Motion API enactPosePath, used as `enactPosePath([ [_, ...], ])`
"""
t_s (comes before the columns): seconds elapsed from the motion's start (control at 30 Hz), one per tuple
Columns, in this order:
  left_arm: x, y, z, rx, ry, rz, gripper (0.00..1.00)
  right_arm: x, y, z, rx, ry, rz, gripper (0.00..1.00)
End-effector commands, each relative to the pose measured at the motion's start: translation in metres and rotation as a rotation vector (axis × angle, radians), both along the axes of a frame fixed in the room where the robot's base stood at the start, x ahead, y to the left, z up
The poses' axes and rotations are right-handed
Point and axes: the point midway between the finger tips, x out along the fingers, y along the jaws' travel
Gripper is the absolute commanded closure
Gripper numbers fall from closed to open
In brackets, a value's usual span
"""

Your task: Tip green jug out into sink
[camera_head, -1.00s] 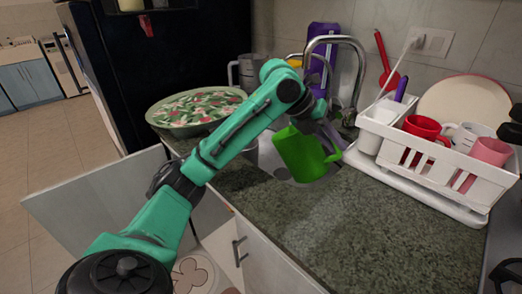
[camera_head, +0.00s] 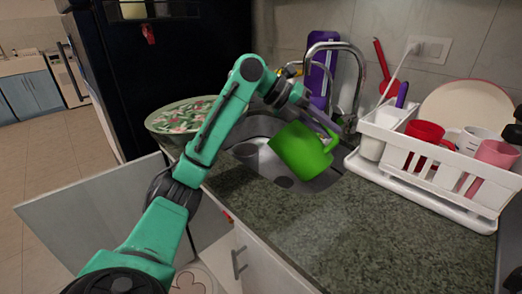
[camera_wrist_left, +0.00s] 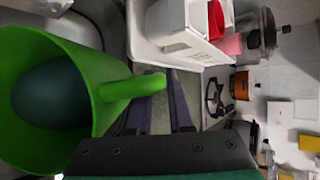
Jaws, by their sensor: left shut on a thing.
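The green jug (camera_head: 303,150) hangs tilted over the sink (camera_head: 250,158), with its handle toward the upper right in the head view. My left gripper (camera_head: 326,128) is shut on the jug's handle. In the left wrist view the jug (camera_wrist_left: 100,75) lies on its side at the left, and its opening shows a dark blue-green area inside; I cannot tell whether this is liquid or the bottom. The left gripper's dark fingers (camera_wrist_left: 162,108) are at the handle. Part of the sink basin is hidden behind the jug. My right gripper is not clearly in view.
A chrome tap (camera_head: 340,48) stands behind the jug. A white dish rack (camera_head: 450,165) with a red mug (camera_head: 425,131), a pink mug (camera_head: 497,153) and a plate stands at the right. A patterned bowl (camera_head: 168,122) sits left of the sink. The front counter (camera_head: 340,225) is clear.

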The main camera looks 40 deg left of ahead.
Motion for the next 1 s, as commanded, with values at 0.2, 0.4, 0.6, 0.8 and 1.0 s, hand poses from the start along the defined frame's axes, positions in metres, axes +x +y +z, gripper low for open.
enactPosePath([
  [0.2, 0.000, 0.005, 0.006, -0.045, -0.006, 0.001, 1.00, 0.000, 0.000, -0.004, 0.000, 0.000, 0.000, 0.47],
  [0.4, -0.001, 0.009, 0.014, -0.083, -0.012, 0.001, 1.00, 0.000, 0.000, -0.005, 0.000, 0.000, 0.000, 0.47],
  [0.6, -0.001, 0.013, 0.018, -0.114, -0.016, 0.002, 1.00, 0.000, 0.000, -0.007, 0.000, 0.000, -0.001, 0.47],
  [0.8, -0.002, 0.016, 0.021, -0.141, -0.018, 0.002, 1.00, 0.000, 0.000, -0.009, 0.000, 0.000, -0.001, 0.47],
  [1.0, -0.002, 0.018, 0.025, -0.160, -0.021, 0.002, 1.00, 0.000, 0.001, -0.009, 0.001, 0.000, -0.001, 0.47],
])
